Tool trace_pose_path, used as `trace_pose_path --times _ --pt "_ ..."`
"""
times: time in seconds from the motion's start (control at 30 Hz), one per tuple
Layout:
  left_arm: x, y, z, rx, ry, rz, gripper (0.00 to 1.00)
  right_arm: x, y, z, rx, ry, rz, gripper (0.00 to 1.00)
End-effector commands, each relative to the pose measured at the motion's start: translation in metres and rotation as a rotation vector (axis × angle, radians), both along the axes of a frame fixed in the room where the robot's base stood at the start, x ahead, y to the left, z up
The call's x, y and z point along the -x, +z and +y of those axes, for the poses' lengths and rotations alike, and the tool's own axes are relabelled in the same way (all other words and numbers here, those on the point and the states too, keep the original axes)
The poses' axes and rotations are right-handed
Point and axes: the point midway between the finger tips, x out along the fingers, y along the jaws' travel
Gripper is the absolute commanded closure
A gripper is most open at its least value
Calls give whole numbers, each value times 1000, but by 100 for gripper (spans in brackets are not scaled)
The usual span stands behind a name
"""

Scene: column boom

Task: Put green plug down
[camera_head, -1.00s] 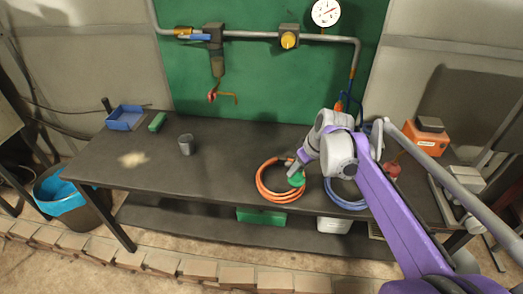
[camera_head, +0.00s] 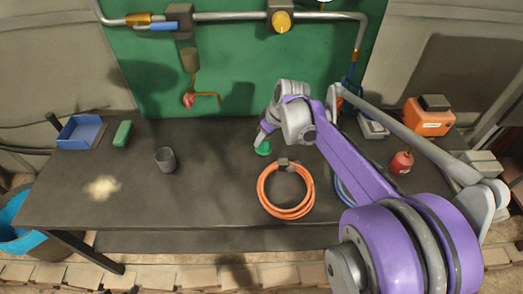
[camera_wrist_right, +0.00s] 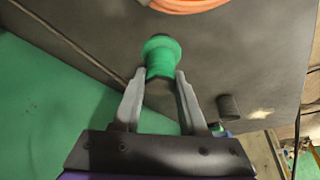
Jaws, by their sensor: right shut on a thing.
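The green plug (camera_head: 263,149) is held between the fingers of my right gripper (camera_head: 262,139), over the back part of the dark table (camera_head: 215,205), behind the orange hose coil. In the right wrist view the flanged green plug (camera_wrist_right: 160,56) sits at the tips of the two grey fingers of my right gripper (camera_wrist_right: 158,80). I cannot tell whether the plug touches the table top. My left gripper is not in view.
The orange hose coil (camera_head: 261,190) lies in front of the plug. A dark cup (camera_head: 165,159), a green block (camera_head: 122,134) and a blue tray (camera_head: 80,144) stand to the left. The green wall panel (camera_head: 235,70) rises behind. Table between cup and coil is clear.

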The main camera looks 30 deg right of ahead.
Motion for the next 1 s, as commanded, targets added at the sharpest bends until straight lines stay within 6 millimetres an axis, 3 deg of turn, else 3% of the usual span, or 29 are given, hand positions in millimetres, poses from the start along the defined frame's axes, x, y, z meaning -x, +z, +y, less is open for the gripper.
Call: trace_pose_path --times 0.4,0.83,0.87,1.0 --pt "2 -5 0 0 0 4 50 0 -52 0 0 0 0 100" --pt "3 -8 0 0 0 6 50 0 -60 0 0 0 0 100" --pt "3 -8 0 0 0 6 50 0 -60 0 0 0 0 56" --pt "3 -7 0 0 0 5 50 0 -59 0 0 0 0 31"
